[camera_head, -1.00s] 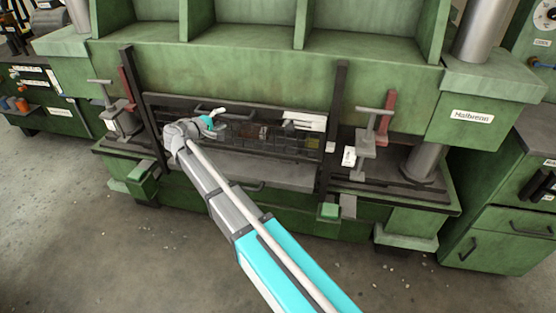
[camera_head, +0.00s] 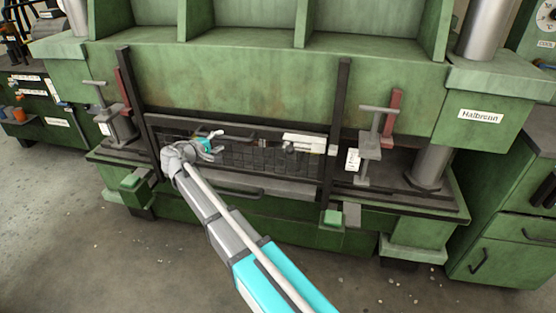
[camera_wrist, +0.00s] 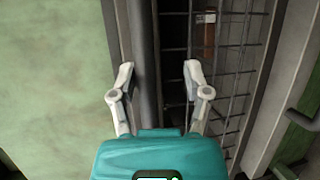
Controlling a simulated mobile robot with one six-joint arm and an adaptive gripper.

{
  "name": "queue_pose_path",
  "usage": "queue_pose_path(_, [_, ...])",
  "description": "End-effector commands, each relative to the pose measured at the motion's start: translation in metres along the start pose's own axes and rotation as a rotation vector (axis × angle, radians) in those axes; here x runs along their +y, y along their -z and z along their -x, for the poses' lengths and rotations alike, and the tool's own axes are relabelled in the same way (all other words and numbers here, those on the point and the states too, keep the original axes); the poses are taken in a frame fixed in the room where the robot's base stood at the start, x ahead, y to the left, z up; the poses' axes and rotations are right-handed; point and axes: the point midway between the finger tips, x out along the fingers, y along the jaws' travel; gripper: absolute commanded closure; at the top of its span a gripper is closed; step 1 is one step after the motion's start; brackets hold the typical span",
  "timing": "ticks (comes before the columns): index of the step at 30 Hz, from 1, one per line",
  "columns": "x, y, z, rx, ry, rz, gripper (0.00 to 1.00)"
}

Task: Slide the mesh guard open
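The mesh guard (camera_head: 255,161) is a dark wire grid in a dark frame on the green press, between two black upright rails. It also shows in the wrist view (camera_wrist: 232,60), right of a dark bar. My gripper (camera_head: 220,145) is at the guard's upper left part. In the wrist view my gripper (camera_wrist: 159,73) is open, its fingertips wide apart with the dark bar (camera_wrist: 145,40) between them. Neither finger clearly touches the bar. A reddish-brown piece (camera_wrist: 209,35) shows at the mesh. A dark handle (camera_wrist: 304,119) shows at the lower right.
Black upright rails, such as the right one (camera_head: 338,130), flank the guard. Grey clamps with red parts stand on both sides, one at the right (camera_head: 377,130). A white part (camera_head: 303,142) sits at the guard's upper right. The floor in front is clear.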

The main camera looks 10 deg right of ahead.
Motion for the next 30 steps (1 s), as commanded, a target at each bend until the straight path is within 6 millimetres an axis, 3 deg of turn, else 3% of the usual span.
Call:
queue_pose_path(21, [0.003,-0.001,0.100,0.002,-0.002,0.001,0.40])
queue_pose_path(30, [0.004,-0.004,0.127,-0.003,0.002,-0.002,0.40])
